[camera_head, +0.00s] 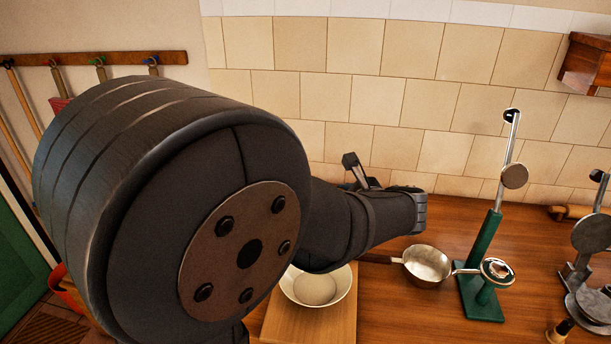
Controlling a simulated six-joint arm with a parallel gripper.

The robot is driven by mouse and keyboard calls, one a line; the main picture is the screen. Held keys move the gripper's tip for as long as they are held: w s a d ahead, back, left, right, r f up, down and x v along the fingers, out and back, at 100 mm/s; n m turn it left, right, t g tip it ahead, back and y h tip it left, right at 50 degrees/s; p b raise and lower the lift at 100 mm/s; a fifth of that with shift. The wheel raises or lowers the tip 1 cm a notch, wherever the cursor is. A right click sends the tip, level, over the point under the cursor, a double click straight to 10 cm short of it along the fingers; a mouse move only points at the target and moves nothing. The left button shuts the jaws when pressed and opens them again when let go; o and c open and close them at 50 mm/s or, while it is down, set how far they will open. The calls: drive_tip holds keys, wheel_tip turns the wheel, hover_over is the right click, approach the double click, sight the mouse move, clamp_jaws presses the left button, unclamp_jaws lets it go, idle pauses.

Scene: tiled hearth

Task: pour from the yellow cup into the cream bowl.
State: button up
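The cream bowl (316,286) stands on a wooden board, below my arm in the picture. Its upper left part is hidden by my arm, and the visible inside looks empty. The yellow cup is not visible; my large dark arm covers the left and middle of the view. My gripper cannot be made out clearly. A small dark and grey jointed piece (354,168) shows above my arm's far end, and I cannot tell whether it belongs to my gripper.
A wooden board (340,328) lies under the bowl. Right of it are a metal saucepan (428,266), a green stand with a tall lever (487,250) and a grey metal device (592,240). A tiled wall (430,95) closes the back. Hooks hang on a rail (105,60) at left.

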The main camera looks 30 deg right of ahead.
drive_tip(key=shift+s+a+f, duration=0.2)
drive_tip(key=shift+s+f, duration=0.7)
drive_tip(key=shift+s, duration=0.25)
drive_tip(key=shift+s+a+f, duration=0.15)
drive_tip(key=shift+s+f, duration=0.75)
drive_tip(key=shift+s, duration=0.3)
drive_tip(key=shift+s+a+f, duration=0.2)
drive_tip(key=shift+s+f, duration=0.7)
drive_tip(key=shift+s, duration=0.25)
drive_tip(key=shift+a+r+n+g+h, duration=0.3)
drive_tip(key=shift+r+n+g+h, duration=0.15)
drive_tip(key=shift+n+h, duration=0.5)
drive_tip(key=shift+d+n, duration=0.1)
drive_tip(key=shift+n, duration=0.15)
drive_tip(key=shift+f, duration=1.15)
drive_tip(key=shift+w+a+f+n+h, duration=0.1)
drive_tip(key=shift+a+f+n+h, duration=0.15)
drive_tip(key=shift+f+n+h, duration=0.4)
drive_tip(key=shift+r, duration=0.2)
